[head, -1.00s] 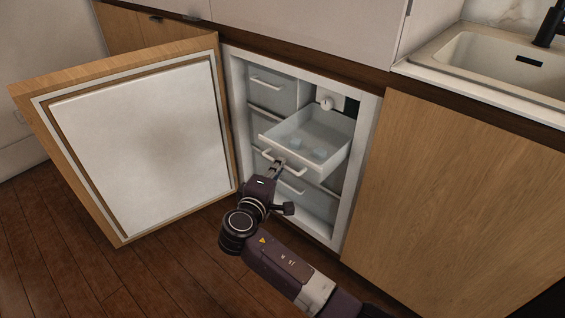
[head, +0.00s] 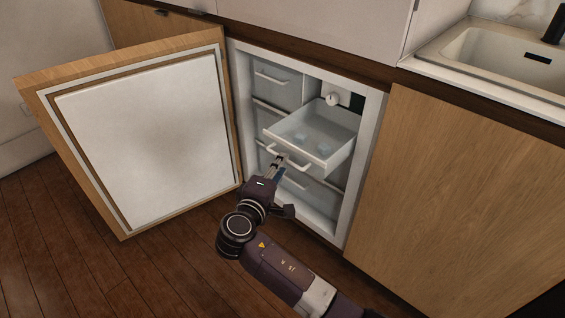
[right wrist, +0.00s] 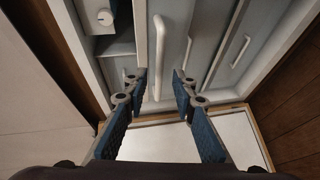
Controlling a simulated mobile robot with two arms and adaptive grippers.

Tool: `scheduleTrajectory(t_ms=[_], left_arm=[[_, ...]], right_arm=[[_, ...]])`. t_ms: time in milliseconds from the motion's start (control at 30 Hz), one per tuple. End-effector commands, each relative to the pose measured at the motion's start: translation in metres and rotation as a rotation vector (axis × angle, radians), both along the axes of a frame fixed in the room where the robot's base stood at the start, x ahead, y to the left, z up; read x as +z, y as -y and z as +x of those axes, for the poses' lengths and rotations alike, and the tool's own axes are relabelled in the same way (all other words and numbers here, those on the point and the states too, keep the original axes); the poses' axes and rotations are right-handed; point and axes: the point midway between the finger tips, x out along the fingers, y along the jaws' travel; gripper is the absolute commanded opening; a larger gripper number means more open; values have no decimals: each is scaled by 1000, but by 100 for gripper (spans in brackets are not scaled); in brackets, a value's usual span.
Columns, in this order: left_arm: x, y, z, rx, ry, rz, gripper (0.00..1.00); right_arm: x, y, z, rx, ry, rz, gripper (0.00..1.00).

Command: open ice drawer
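My left gripper is out of view.
The fridge door (head: 145,140) stands wide open on the left. Other closed drawers (head: 278,90) are above and below the ice drawer. A white knob (head: 332,99) is behind it. A wooden cabinet front (head: 455,190) is on the right. The wooden floor (head: 130,280) is clear.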

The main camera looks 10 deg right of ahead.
Motion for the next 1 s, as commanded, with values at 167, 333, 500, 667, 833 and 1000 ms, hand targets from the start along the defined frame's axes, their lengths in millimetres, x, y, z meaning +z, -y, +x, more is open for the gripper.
scheduleTrajectory(t_ms=[167,333,500,667,833,1000], left_arm=[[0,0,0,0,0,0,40],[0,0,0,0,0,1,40],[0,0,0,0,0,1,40],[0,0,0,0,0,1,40],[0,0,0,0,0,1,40],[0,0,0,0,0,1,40]], right_arm=[[6,-21,-35,3,-2,5,25],[12,-35,-62,1,-1,3,25],[16,-44,-78,0,-1,2,25],[17,-45,-81,-1,-1,0,25],[17,-45,-81,-1,0,0,25],[17,-45,-81,0,-1,0,25]])
